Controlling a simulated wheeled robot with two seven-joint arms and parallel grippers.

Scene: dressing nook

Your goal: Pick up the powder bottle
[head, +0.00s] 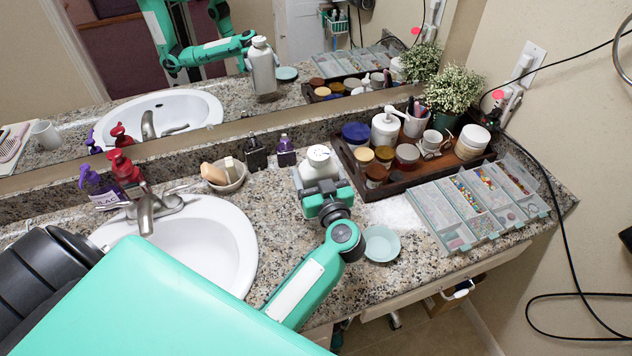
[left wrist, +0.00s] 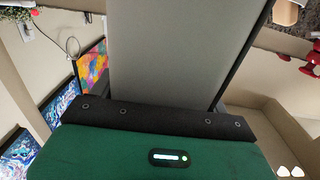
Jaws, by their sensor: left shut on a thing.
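The powder bottle (head: 318,163) is white with a pale rounded cap and stands roughly upright between the sink and the brown tray. My left gripper (head: 322,188) is shut on its body from the front. In the left wrist view, the bottle's pale grey side (left wrist: 180,50) fills the middle, close against my gripper's palm. The bottle's lower part and base are hidden behind my gripper in the head view. The mirror reflects the bottle in my gripper, seemingly above the counter. My right gripper is in neither view.
Right of the bottle is the brown tray (head: 400,190) with jars, a pump bottle and a cup. A clear bead organizer (head: 470,212) and a small pale green dish (head: 381,243) lie nearby. Left are a soap bowl (head: 238,180), two small dark bottles and the sink (head: 200,240).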

